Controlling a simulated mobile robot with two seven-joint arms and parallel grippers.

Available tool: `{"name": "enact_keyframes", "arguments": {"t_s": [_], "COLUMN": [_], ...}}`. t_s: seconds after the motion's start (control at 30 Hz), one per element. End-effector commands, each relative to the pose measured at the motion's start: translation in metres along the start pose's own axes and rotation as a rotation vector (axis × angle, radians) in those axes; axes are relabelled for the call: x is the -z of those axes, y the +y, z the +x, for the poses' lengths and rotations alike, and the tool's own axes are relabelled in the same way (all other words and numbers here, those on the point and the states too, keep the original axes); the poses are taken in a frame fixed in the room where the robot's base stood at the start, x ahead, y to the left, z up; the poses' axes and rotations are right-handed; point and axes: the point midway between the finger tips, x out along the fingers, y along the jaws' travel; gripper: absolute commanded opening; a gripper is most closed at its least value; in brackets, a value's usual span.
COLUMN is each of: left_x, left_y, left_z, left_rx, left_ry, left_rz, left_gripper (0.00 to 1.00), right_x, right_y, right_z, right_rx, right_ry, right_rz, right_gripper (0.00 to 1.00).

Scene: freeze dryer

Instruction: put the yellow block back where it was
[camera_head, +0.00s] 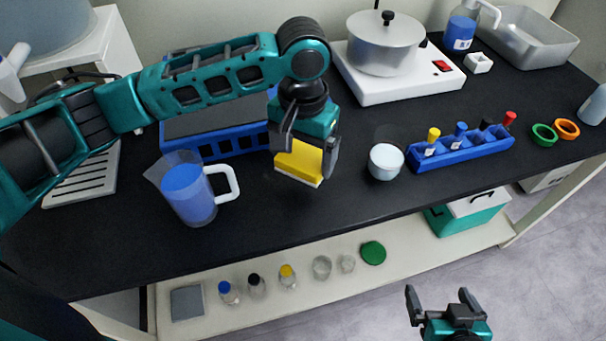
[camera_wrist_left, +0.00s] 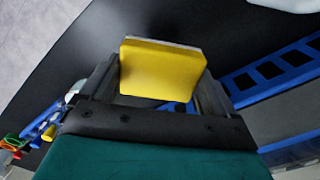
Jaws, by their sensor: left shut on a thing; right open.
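The yellow block (camera_head: 299,161) has a pale underside and is held between the fingers of my left gripper (camera_head: 306,152). It looks to be above the black bench top, in front of the blue rack; the exact height is hard to tell. In the left wrist view the yellow block (camera_wrist_left: 162,70) fills the space between the two fingers of my left gripper (camera_wrist_left: 160,88). My right gripper (camera_head: 441,298) is open and empty, low at the bottom right, in front of the bench.
A blue rack (camera_head: 222,146) stands behind the block. A pitcher of blue liquid (camera_head: 188,190) is to its left. A small white-topped jar (camera_head: 385,161) and a blue holder with coloured-cap vials (camera_head: 462,148) are to its right. The black bench top (camera_head: 290,215) is clear in front.

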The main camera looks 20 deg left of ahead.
Motion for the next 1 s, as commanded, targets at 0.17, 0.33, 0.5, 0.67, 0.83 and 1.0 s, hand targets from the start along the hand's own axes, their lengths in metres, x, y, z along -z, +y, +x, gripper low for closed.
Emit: {"name": "enact_keyframes", "arguments": {"t_s": [0.17,0.33,0.5,0.67,0.83,1.0], "left_x": [-0.001,0.000,0.000,0.000,0.000,0.000], "left_y": [-0.001,-0.001,0.000,0.000,0.000,0.000], "left_z": [0.023,0.051,0.059,0.059,0.061,0.061], "left_rx": [0.002,0.001,0.000,0.000,0.001,0.001], "left_ry": [-0.003,-0.001,0.000,0.000,-0.001,0.000], "left_rz": [-0.001,-0.001,0.001,0.001,0.000,0.000], "left_gripper": [0.56,0.56,0.56,0.56,0.91,1.00], "right_x": [-0.004,-0.009,-0.006,-0.004,-0.002,-0.002], "right_y": [0.000,-0.001,-0.002,-0.003,-0.003,-0.003], "right_z": [0.003,0.006,0.007,0.007,0.006,0.006], "right_rx": [0.000,0.001,0.005,0.007,0.007,0.007], "right_ry": [0.001,-0.003,-0.004,0.000,0.003,0.006], "right_rz": [0.000,0.001,0.002,0.002,0.001,0.000], "right_gripper": [1.00,1.00,1.00,1.00,1.00,1.00]}}
